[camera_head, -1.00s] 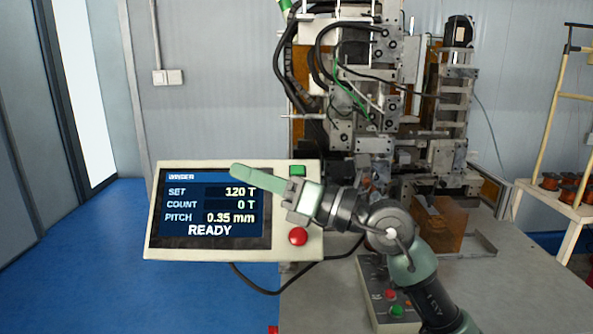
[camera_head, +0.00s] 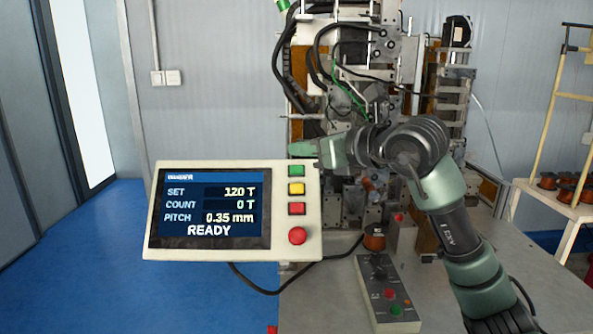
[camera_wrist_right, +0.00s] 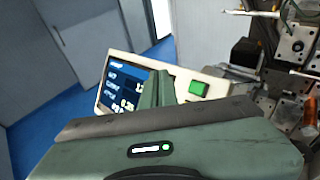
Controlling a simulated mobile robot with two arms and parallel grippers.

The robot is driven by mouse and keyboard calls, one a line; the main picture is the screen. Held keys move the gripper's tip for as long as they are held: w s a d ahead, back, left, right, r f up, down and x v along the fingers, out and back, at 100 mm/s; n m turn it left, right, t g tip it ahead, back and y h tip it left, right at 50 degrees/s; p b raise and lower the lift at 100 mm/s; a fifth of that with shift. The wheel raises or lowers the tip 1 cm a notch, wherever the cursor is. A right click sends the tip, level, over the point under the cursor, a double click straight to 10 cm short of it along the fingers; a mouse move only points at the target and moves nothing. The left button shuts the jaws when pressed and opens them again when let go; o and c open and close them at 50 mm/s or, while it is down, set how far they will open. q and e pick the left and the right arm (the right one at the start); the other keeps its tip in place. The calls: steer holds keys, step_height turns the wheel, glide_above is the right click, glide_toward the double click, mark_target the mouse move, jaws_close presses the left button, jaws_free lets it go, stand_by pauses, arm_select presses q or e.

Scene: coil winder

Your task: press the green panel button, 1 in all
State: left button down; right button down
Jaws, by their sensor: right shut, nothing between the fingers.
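The control panel (camera_head: 310,225) has a dark screen on its left reading SET 120 T, COUNT 0 T, PITCH 0.35 mm and READY. The green panel button (camera_head: 296,170) is the top one in the column at its right side; it also shows in the right wrist view (camera_wrist_right: 199,88). My right gripper (camera_head: 301,149) is shut and empty, with its fingertips just above the green button in the head view. In the right wrist view the closed fingers (camera_wrist_right: 156,90) appear left of the button, over the screen's edge. I cannot tell whether they touch the panel. My left gripper is not in view.
Below the green button are a yellow button (camera_head: 296,189), a red square button (camera_head: 296,209) and a round red knob (camera_head: 297,236). A second control box (camera_head: 386,290) lies on the table. The winding machine (camera_head: 350,90) stands behind the panel; a spool shelf (camera_head: 565,205) is at right.

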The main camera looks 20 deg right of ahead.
mark_target(296, 170)
steer(key=shift+w+d+f+b, duration=0.3)
steer(key=shift+w+f, duration=0.65)
steer(key=shift+w, duration=0.1)
steer(key=shift+w+d+f+b, duration=0.3)
steer(key=shift+w+f, duration=0.6)
steer(key=shift+w, duration=0.1)
steer(key=shift+w+d+f+b, duration=0.3)
steer(key=shift+w+f, duration=0.65)
steer(key=shift+w, duration=0.1)
steer(key=shift+w+f, duration=0.1)
steer(key=shift+f, duration=0.05)
steer(key=shift+w+f, duration=0.1)
steer(key=shift+w, duration=0.1)
